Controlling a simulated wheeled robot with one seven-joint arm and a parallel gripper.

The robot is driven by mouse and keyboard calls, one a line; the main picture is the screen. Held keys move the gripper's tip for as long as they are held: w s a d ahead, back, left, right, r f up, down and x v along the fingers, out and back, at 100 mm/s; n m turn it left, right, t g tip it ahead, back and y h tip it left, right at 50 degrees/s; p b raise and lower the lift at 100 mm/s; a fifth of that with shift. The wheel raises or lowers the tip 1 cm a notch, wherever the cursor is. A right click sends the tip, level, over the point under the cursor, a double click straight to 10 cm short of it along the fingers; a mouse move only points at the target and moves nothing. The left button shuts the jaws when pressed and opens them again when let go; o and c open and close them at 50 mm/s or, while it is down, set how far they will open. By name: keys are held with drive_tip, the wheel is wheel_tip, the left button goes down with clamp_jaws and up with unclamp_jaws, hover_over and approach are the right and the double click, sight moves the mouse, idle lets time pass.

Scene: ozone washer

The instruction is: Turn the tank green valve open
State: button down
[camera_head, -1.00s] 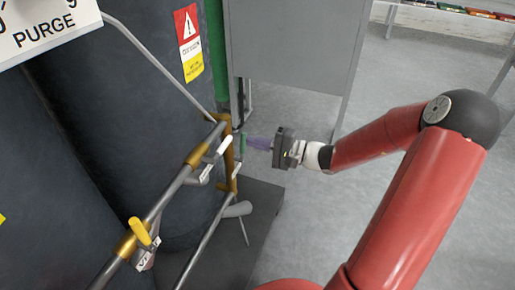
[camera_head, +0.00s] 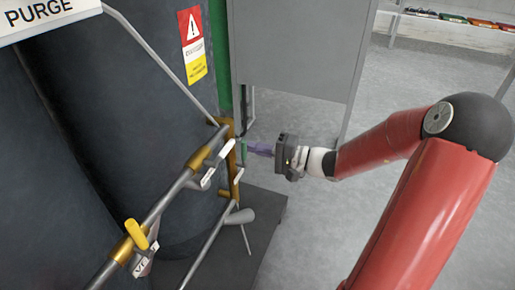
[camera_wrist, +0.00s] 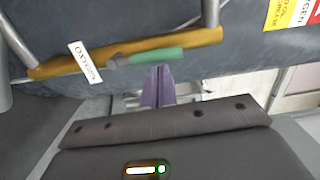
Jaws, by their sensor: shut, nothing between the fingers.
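The green valve handle (camera_head: 243,152) sits on the brass pipe fitting (camera_head: 231,160) by the dark tank, in the head view. It lies sideways along the yellow-brown pipe in the wrist view (camera_wrist: 157,56). My gripper (camera_head: 251,148) is just right of the handle, its purple fingers pointing left at it. In the wrist view the fingertips (camera_wrist: 160,68) are together and empty, just below the handle; I cannot tell whether they touch it. A white tag (camera_wrist: 85,62) hangs left of the handle.
A grey cabinet (camera_head: 295,50) stands behind my gripper. A dark platform (camera_head: 270,215) is below. Open floor lies to the right.

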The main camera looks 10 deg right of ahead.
drive_tip(key=s+d, duration=0.3)
drive_tip(key=d, duration=0.8)
drive_tip(key=s+a+n+g+h+p, duration=0.2)
drive_tip(key=s+a+n+g+h, duration=0.2)
drive_tip(key=s+a+g+h, duration=0.5)
drive_tip(key=s+r+n+t+h+p, duration=0.2)
drive_tip(key=s+r+t+h, duration=0.2)
drive_tip(key=s+r, duration=0.6)
drive_tip(key=shift+s+a+t+h, duration=0.2)
drive_tip(key=shift+s+t+h, duration=0.2)
drive_tip(key=shift+s+h, duration=0.6)
drive_tip(key=shift+a+f, duration=0.1)
